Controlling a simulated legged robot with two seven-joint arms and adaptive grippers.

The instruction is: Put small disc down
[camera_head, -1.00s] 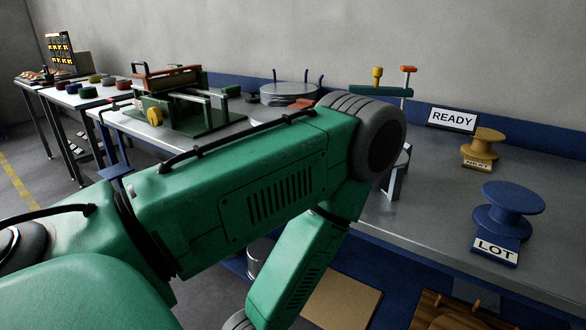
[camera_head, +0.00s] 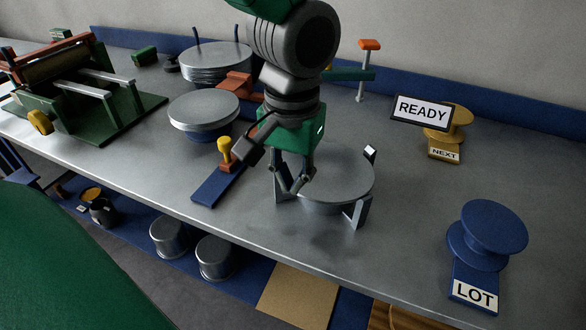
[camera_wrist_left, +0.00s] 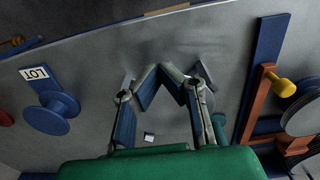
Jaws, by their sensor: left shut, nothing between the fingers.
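A flat grey disc (camera_head: 345,180) sits among upright grey posts (camera_head: 357,212) on the bench. My left gripper (camera_head: 298,188) is over the left part of this disc, its fingers shut and empty; whether the tips touch it I cannot tell. In the left wrist view my left gripper (camera_wrist_left: 172,72) has its fingertips together, with grey surface behind them. Another grey disc (camera_head: 203,106) rests on a blue stand left of the gripper; a grey disc also shows at the right of the wrist view (camera_wrist_left: 306,112). Which one is the small disc is unclear. My right gripper is not in view.
A disc stack (camera_head: 214,62) and green press (camera_head: 85,90) are farther left. A blue LOT spool (camera_head: 487,230), yellow NEXT spool (camera_head: 459,118) and READY sign (camera_head: 422,109) are right.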

